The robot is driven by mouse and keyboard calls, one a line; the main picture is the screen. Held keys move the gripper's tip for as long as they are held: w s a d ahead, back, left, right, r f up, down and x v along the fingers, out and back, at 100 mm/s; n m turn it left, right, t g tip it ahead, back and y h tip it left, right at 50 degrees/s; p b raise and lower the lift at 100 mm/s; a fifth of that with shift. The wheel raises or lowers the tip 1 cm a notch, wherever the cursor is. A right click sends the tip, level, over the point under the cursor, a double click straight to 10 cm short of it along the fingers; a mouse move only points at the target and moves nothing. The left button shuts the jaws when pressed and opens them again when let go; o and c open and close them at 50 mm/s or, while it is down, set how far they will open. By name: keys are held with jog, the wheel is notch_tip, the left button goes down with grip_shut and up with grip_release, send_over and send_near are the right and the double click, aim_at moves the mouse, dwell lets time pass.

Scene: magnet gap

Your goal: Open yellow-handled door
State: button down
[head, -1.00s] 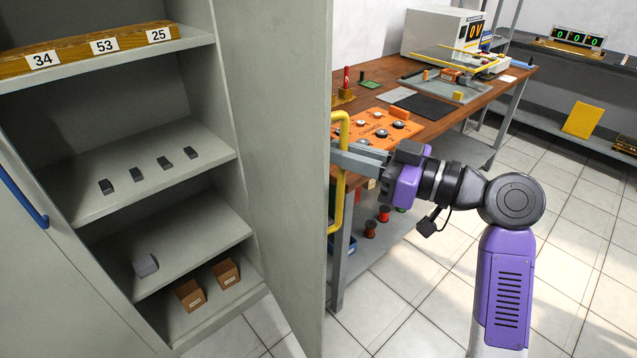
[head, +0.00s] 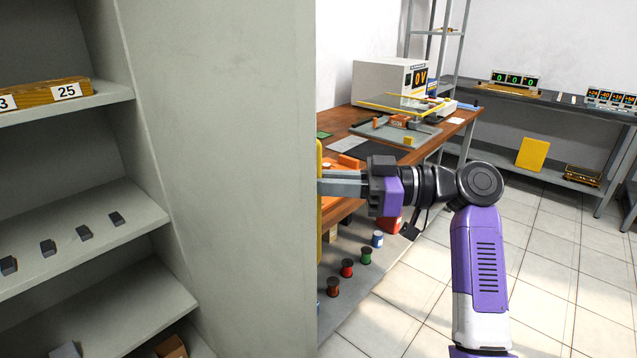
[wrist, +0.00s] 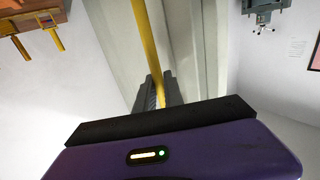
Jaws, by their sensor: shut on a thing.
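The grey cabinet door (head: 225,150) stands wide open, its inner face toward the head camera. Its yellow handle (head: 319,200) shows only as a thin strip at the door's right edge, mostly hidden behind the door. In the wrist view the yellow handle (wrist: 147,50) runs as a bar down between the fingers. My gripper (head: 322,184) reaches in from the right and is shut on the handle. In the wrist view my gripper (wrist: 158,95) has a finger on either side of the bar. The fingertips are hidden behind the door in the head view.
The open cabinet's shelves (head: 85,260) on the left hold several small dark blocks and a wooden bar with number labels (head: 45,92). A wooden workbench (head: 455,125) with equipment stands behind my arm. The tiled floor at right (head: 540,260) is clear.

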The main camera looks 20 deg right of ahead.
jog(key=shift+a, duration=0.1)
jog(key=c, duration=1.5)
grip_release()
jog(key=shift+o, duration=0.2)
jog(key=v, duration=0.7)
jog(key=shift+d, duration=0.35)
